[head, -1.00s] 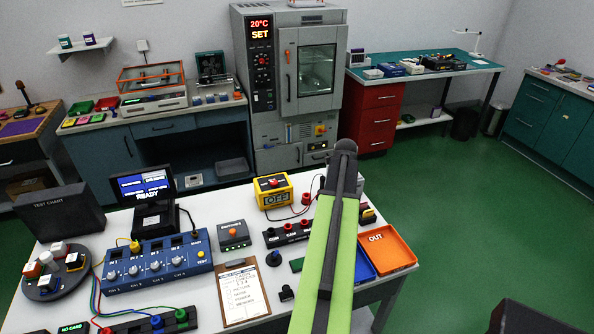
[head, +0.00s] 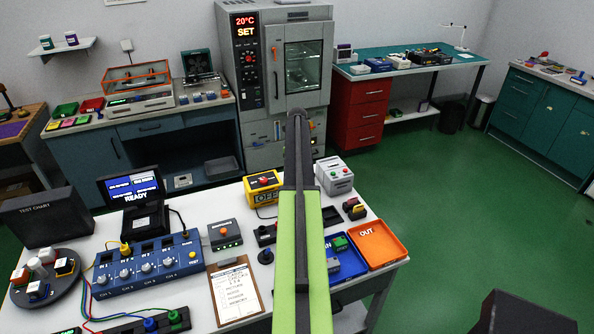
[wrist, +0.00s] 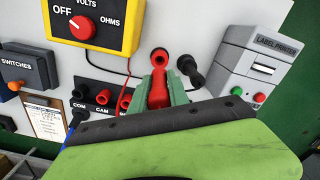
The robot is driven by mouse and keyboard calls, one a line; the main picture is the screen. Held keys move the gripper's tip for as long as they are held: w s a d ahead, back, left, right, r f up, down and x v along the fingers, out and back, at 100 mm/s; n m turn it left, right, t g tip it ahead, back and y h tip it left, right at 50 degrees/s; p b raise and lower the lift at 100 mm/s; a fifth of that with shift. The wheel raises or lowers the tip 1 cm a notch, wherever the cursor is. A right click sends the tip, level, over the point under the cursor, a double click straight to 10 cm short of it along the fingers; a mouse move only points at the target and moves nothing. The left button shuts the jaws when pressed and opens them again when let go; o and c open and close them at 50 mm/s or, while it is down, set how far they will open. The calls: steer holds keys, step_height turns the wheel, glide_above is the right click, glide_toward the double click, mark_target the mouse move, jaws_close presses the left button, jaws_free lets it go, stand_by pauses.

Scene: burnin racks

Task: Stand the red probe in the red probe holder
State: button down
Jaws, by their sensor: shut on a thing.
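In the wrist view my gripper (wrist: 158,86) has its two greenish fingers closed on the red probe (wrist: 157,92), at the lower middle. A red cup with a dark opening (wrist: 159,57), which looks like the red probe holder, is just beyond the fingertips. I cannot tell whether the probe touches it or is above it. Beside it on the right is a black holder or probe (wrist: 188,63). In the head view my arm hides the probe, the holder and the fingertips.
The yellow meter (wrist: 95,22) stands left of the holder, with leads trailing nearby. The label printer (wrist: 258,60) is close on the right. A strip of red and black jacks (wrist: 103,97) lies at left. The orange OUT tray (head: 378,245) is at the table's right side.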

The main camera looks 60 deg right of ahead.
steer(key=shift+f+b, duration=2.65)
steer(key=shift+f, duration=0.05)
steer(key=shift+f+b, duration=1.7)
steer(key=c, duration=1.2)
jaws_free()
step_height(320, 180, up, 18)
steer(key=p, duration=1.7)
steer(key=shift+f+p, duration=0.15)
steer(key=shift+p, duration=0.2)
steer(key=shift+f, duration=0.1)
